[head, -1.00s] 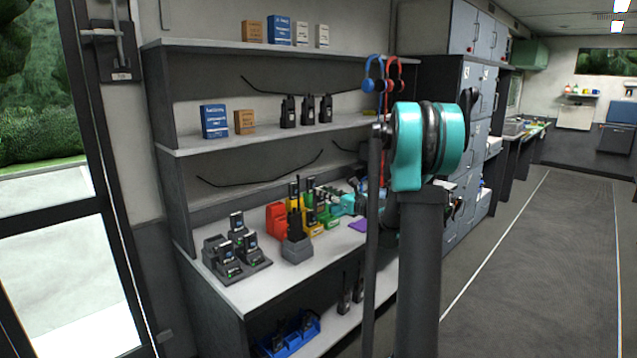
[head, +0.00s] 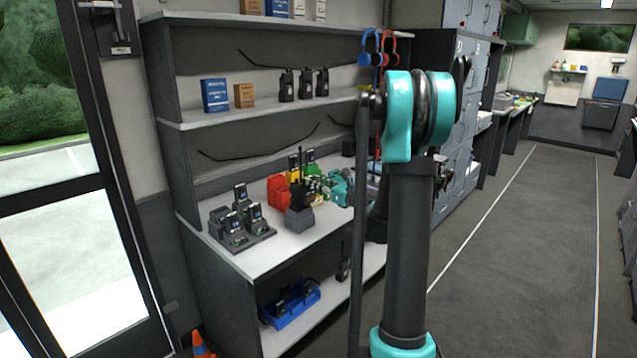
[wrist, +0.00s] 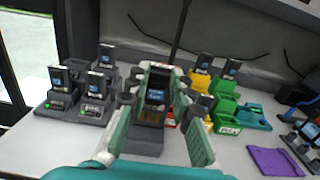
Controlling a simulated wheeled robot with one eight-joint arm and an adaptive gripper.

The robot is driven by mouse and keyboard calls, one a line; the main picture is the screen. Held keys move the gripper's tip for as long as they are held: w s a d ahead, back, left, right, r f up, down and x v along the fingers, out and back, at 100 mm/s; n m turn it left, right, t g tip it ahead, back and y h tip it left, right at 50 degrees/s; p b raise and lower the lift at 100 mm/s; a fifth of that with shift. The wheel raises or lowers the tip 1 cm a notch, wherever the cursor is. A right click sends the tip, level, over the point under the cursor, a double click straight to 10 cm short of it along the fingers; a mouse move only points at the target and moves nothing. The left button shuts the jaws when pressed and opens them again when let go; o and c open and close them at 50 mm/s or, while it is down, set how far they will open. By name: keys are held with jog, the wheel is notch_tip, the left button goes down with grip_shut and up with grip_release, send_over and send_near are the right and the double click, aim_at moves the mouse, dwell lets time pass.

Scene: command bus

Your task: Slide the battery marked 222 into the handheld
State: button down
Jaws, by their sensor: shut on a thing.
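My gripper (wrist: 160,78) is shut on a dark battery with a blue label (wrist: 156,97) in the wrist view; its number is too small to read. The battery stands between the pale green fingers, in front of the handheld's grey stand (wrist: 140,141). In the head view my gripper (head: 318,186) is beside the black handheld (head: 297,197), which stands upright in the grey stand (head: 299,218). The fingers and battery hide much of the handheld in the wrist view. I cannot tell whether battery and handheld touch.
A grey charger (head: 247,240) with several batteries sits at the left of the bench. Red (head: 277,190), yellow and green (wrist: 223,116) holders stand behind and to the right. A purple pad (wrist: 273,161) lies at the right. A blue bin (head: 290,306) is on the lower shelf.

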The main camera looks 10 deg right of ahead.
aim_at(311, 196)
jog(key=shift+w+a+f, duration=0.35)
jog(key=shift+w, duration=0.2)
jog(key=shift+w+a+f, duration=0.3)
jog(key=shift+w+a, duration=0.05)
jog(key=shift+w, duration=0.15)
jog(key=shift+x, duration=1)
jog(key=shift+f, duration=2.4)
jog(key=shift+f, duration=0.3)
jog(key=c, duration=1.3)
grip_release()
jog(key=shift+o, duration=0.2)
jog(key=shift+s+d, duration=0.1)
jog(key=v, duration=1.1)
jog(key=shift+s+d, duration=0.25)
jog(key=shift+s, duration=0.1)
